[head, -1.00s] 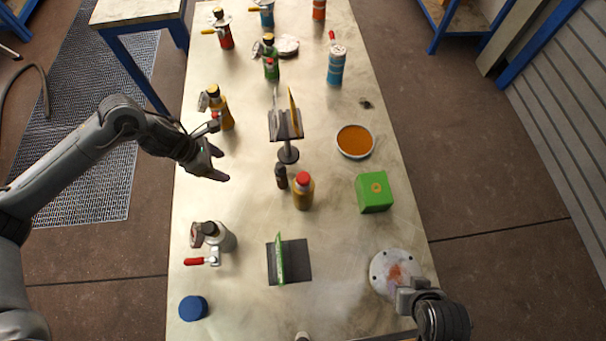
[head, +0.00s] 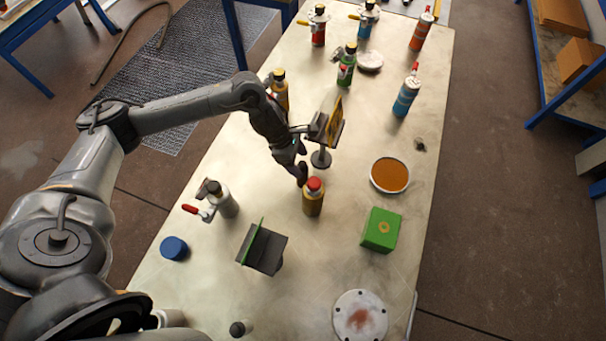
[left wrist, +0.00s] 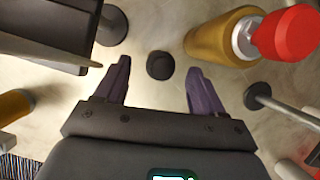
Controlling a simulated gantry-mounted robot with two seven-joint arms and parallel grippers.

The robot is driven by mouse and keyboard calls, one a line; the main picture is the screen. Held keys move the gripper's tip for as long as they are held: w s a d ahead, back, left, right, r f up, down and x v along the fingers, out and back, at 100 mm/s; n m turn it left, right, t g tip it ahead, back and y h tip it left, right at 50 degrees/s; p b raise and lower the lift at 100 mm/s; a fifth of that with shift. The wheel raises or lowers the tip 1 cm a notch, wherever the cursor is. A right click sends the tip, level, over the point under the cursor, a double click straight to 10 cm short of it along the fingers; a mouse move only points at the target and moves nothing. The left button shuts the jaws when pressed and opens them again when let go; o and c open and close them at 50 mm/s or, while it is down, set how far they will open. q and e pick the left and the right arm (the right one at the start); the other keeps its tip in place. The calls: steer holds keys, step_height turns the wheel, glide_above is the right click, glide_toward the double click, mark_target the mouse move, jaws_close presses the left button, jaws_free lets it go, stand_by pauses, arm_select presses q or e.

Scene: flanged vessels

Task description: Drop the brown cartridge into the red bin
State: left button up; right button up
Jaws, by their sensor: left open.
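A small dark cylinder shows end-on in the left wrist view (left wrist: 160,65), standing between and just beyond my left gripper's fingers; it is likely the brown cartridge, though it looks nearly black. My left gripper (left wrist: 158,88) is open, with a dark purple finger on either side, and I see no contact. In the head view my left gripper (head: 298,168) is low over the table, left of the gold bottle with the red cap (head: 313,199), and largely hides the cylinder. No red bin is in view. My right gripper is not in view.
The gold bottle (left wrist: 225,38) is close to the right finger. A stand with a dark holder (head: 321,157) is just behind the gripper. A green box (head: 381,230), an orange-filled dish (head: 389,174) and a folded dark plate (head: 262,249) are nearby.

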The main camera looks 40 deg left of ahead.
mark_target(305, 170)
arm_select(q)
steer(key=shift+x, duration=2.75)
steer(key=shift+s, duration=0.1)
steer(key=c, duration=1.1)
steer(key=shift+o, duration=0.2)
